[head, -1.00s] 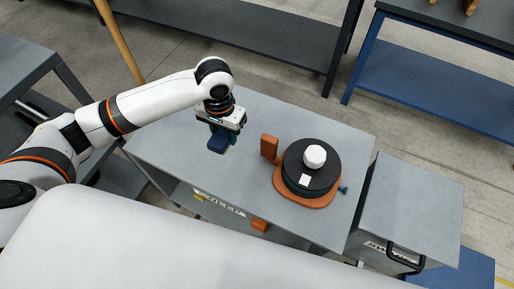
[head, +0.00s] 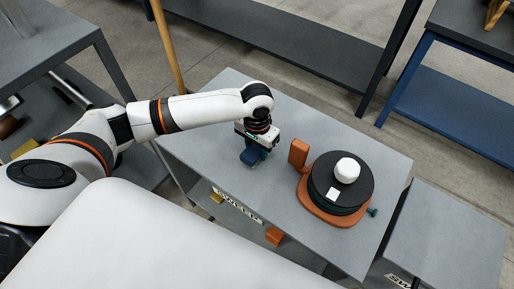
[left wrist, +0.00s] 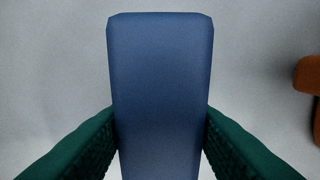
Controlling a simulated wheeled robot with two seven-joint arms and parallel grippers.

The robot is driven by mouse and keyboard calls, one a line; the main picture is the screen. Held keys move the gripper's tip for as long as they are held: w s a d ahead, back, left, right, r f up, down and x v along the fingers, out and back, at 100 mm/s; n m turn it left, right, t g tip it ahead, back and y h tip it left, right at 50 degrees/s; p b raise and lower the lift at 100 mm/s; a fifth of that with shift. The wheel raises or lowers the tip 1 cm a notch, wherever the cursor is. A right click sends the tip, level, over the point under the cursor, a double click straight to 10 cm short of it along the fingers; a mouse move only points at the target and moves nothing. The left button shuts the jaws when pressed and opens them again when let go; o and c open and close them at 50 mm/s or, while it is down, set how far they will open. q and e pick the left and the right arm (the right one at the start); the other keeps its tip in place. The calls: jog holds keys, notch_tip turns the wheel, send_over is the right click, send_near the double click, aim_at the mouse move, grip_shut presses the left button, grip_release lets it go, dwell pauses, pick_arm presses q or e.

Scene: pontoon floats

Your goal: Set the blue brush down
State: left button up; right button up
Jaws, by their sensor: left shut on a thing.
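The blue brush (head: 250,156) is in my left gripper (head: 258,150), over the grey table (head: 208,128), left of the orange stand. In the left wrist view the blue brush (left wrist: 160,85) fills the middle, and the green fingers (left wrist: 160,140) press on both its sides. I cannot tell whether its lower end touches the table top. My right gripper is not in view.
An orange stand (head: 299,153) with a dark round disc (head: 327,184) and a white knob (head: 347,170) stands right of my gripper. The table's far left part is bare. A grey cart (head: 440,235) stands at the right.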

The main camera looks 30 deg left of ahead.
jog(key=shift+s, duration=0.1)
pick_arm(q)
jog(key=o, duration=0.8)
jog(key=shift+c, duration=0.2)
jog(key=o, duration=0.4)
jog(key=shift+o, duration=0.2)
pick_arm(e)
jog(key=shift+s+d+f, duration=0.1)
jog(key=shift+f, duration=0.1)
pick_arm(q)
jog(key=shift+r, duration=0.2)
notch_tip(320, 180, up, 6)
jog(key=shift+r+p, duration=0.25)
jog(key=shift+p, duration=0.7)
jog(key=shift+r, duration=0.35)
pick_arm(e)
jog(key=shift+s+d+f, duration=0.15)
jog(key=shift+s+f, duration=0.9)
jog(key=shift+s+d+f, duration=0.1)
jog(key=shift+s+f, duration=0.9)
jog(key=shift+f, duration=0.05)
